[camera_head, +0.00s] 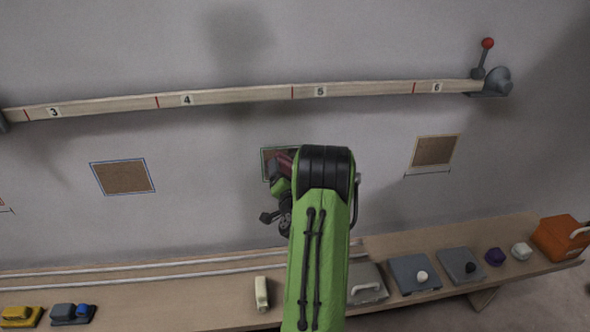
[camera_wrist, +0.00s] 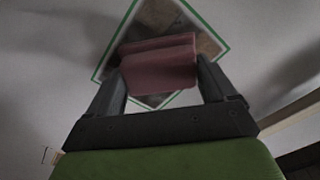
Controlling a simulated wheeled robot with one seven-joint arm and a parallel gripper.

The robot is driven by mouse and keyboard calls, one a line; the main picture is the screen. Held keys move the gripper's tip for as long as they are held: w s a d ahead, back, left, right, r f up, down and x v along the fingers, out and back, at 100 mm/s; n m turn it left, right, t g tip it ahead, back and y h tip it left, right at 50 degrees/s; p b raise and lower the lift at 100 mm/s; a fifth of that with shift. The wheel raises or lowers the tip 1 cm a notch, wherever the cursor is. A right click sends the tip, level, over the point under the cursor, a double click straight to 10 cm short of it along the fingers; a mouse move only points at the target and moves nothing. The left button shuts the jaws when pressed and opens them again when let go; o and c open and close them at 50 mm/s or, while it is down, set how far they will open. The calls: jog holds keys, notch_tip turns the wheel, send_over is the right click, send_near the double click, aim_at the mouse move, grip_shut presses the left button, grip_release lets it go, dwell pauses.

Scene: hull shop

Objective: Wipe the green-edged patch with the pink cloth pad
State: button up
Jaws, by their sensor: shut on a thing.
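The green-edged patch (camera_head: 267,157) is on the grey wall, mostly hidden behind my arm in the head view. In the wrist view the patch (camera_wrist: 158,14) is a tilted green outline with brown and greyish areas inside. My gripper (camera_wrist: 161,76) is shut on the pink cloth pad (camera_wrist: 158,62), which lies across the middle of the patch in that view. I cannot tell whether the pad touches the wall. In the head view my gripper (camera_head: 279,178) is beside my arm, in front of the patch, and the pad is only partly seen.
A blue-edged patch (camera_head: 124,177) is to the left and a pale-edged patch (camera_head: 434,152) to the right. A numbered rail (camera_head: 240,95) crosses the wall above. A shelf (camera_head: 190,305) below holds several pads, blocks and an orange box (camera_head: 560,237).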

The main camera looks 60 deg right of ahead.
jog(key=w+a+p, duration=0.2)
jog(key=p, duration=0.1)
jog(key=w+a+p, duration=0.2)
jog(key=p, duration=0.2)
jog(key=shift+w+r, duration=0.1)
jog(key=shift+w, duration=0.2)
jog(key=shift+r+p, duration=0.9)
jog(key=shift+p, duration=0.05)
jog(key=shift+s+d+f+b, duration=0.25)
jog(key=shift+s+d+b, duration=0.15)
jog(key=shift+b, duration=0.65)
jog(key=s+d+b, duration=0.2)
jog(key=s+b, duration=0.1)
jog(key=b, duration=0.2)
jog(key=shift+d, duration=0.35)
jog(key=s+d+b, duration=0.6)
jog(key=s, duration=0.1)
jog(key=shift+r, duration=0.15)
jog(key=o, duration=0.4)
jog(key=c, duration=0.4)
